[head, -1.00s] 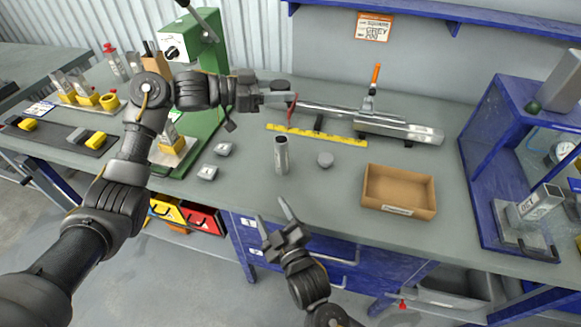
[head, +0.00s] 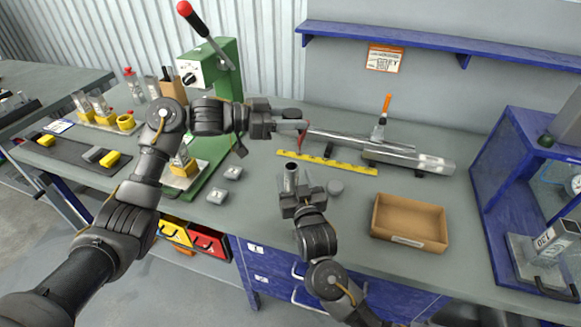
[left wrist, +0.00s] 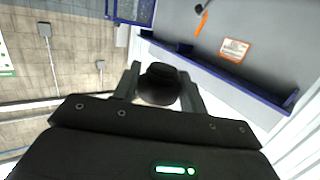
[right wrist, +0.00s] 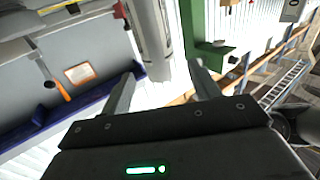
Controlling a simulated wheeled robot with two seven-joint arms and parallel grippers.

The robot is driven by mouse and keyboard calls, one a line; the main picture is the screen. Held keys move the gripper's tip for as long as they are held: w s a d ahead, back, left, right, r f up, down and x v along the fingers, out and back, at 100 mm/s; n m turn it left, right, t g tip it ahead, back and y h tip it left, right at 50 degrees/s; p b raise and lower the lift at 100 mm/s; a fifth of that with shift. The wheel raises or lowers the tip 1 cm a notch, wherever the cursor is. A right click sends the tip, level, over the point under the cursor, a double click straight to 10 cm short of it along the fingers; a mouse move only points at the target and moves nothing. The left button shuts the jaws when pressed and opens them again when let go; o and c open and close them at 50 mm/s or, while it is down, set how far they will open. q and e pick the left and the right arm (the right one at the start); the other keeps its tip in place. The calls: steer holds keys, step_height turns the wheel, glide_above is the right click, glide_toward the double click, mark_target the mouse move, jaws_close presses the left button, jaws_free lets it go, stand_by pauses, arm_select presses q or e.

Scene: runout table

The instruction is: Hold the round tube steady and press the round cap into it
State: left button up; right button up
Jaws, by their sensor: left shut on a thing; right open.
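The round tube (head: 290,177) is a grey metal cylinder standing upright on the table, partly hidden by my right gripper. It also shows in the right wrist view (right wrist: 152,35). My right gripper (head: 297,186) is open, its fingers close to the tube; contact cannot be told. My left gripper (head: 300,124) is shut on a dark round cap (left wrist: 159,84), held above the table and behind the tube. The held cap also shows in the head view (head: 291,113).
A brown open box (head: 409,222) stands at the right front. A yellow ruler (head: 327,163) and long metal bar (head: 408,158) lie behind. A green press (head: 222,90) stands left, a blue frame (head: 500,165) right.

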mark_target(290, 165)
steer(key=x, duration=0.6)
steer(key=shift+w+a, duration=0.1)
steer(key=shift+w, duration=0.2)
steer(key=shift+c, duration=0.4)
steer(key=c, duration=1)
steer(key=shift+c, duration=0.2)
steer(key=o, duration=1.1)
steer(key=shift+s, duration=0.1)
steer(key=v, duration=1.2)
